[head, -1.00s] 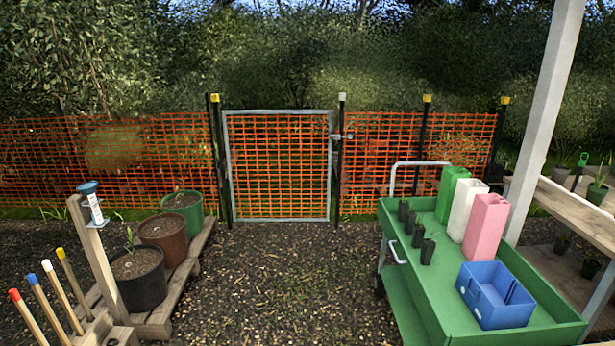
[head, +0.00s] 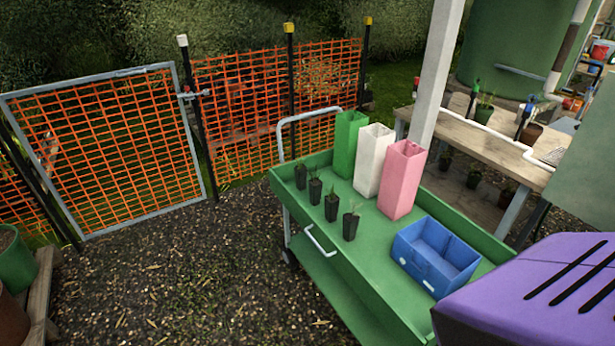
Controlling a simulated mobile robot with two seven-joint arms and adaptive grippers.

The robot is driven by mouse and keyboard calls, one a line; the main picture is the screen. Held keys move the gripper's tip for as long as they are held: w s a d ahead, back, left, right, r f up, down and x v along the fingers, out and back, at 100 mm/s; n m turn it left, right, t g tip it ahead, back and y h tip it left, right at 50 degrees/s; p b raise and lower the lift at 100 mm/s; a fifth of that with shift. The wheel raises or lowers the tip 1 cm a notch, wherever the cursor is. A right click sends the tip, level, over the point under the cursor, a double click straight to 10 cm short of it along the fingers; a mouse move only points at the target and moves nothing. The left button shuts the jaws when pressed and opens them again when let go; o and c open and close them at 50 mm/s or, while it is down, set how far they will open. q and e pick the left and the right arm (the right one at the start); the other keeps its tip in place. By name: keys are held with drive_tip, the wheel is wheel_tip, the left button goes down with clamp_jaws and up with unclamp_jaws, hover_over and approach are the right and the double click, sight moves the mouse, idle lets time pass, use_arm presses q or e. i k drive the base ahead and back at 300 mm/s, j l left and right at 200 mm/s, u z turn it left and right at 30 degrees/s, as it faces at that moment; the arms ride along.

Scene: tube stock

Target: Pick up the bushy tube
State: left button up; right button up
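Several small black plant tubes stand upright in a row along the left part of the green cart's top (head: 375,262). The nearest tube (head: 351,226) carries a small sprig that spreads at its top. Behind it are a second tube (head: 331,208), a third tube (head: 315,191) and a far one (head: 300,176), each with small, thin growth. The plants are too small to tell surely which tube is the bushy one. Neither of my grippers is in view.
Green (head: 349,145), white (head: 372,160) and pink (head: 402,180) tall containers stand behind the tubes. A blue divided bin (head: 436,255) sits to their right. A wooden bench (head: 480,138) is behind. An unclear purple slotted shape (head: 530,300) fills the lower right. Gravel left of the cart is clear.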

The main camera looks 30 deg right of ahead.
sight(315, 186)
drive_tip(key=i+z, duration=0.35)
drive_tip(key=i+j+z, duration=0.3)
drive_tip(key=i, duration=0.15)
drive_tip(key=i+j+z, duration=0.15)
drive_tip(key=i+z, duration=0.2)
